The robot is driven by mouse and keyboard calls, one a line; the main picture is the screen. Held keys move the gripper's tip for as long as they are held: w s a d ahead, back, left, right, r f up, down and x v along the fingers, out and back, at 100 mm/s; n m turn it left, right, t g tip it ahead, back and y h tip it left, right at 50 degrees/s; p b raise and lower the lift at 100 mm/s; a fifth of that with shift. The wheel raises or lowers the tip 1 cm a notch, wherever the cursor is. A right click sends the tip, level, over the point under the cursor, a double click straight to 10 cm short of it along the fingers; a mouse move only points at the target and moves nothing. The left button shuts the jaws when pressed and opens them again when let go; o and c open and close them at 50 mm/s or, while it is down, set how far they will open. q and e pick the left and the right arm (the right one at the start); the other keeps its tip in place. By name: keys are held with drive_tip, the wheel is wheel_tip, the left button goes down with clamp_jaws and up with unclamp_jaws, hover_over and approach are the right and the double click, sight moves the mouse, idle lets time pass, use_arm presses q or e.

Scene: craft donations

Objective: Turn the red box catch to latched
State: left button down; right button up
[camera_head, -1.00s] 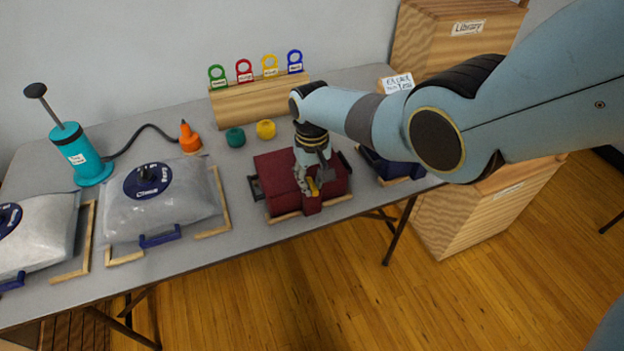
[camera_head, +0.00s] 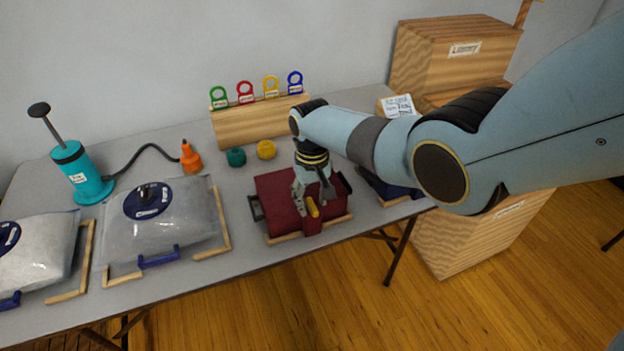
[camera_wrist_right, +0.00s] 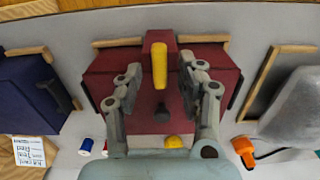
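The red box (camera_head: 272,188) lies on the table with dark handles at its sides. It also shows in the right wrist view (camera_wrist_right: 206,62). On its raised red middle block (camera_wrist_right: 151,40) is the yellow catch (camera_wrist_right: 159,66), a slim lever lying along the block. The catch also shows in the head view (camera_head: 313,208), at the box's front. My right gripper (camera_wrist_right: 160,76) is open over the box, one finger on each side of the catch. A gap shows between fingers and catch. In the head view the right gripper (camera_head: 311,197) partly covers the box. My left gripper is in no view.
Two clear bags (camera_head: 180,222) in wooden frames lie at left, with a teal pump (camera_head: 78,172) and orange nozzle (camera_head: 191,158) behind. A dark blue box (camera_wrist_right: 28,92) is beside the red box. A tag rack (camera_head: 258,122) and green and yellow round pieces stand behind.

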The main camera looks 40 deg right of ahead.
sight(312, 204)
wheel_tip(312, 204, up, 11)
idle(0.4)
idle(0.4)
drive_tip(key=s+f+n+b, duration=0.1)
drive_tip(key=s+f+b, duration=0.8)
drive_tip(key=s+f, duration=1.4)
drive_tip(key=s+f+n+b, duration=0.2)
drive_tip(key=s+f+b, duration=0.8)
drive_tip(key=s+f, duration=1.4)
wheel_tip(312, 204, down, 6)
drive_tip(key=shift+s+f+t+h+b, duration=0.1)
drive_tip(key=shift+s+t+h+b, duration=0.05)
drive_tip(key=shift+t+h+b, duration=0.2)
drive_tip(key=shift+s, duration=0.1)
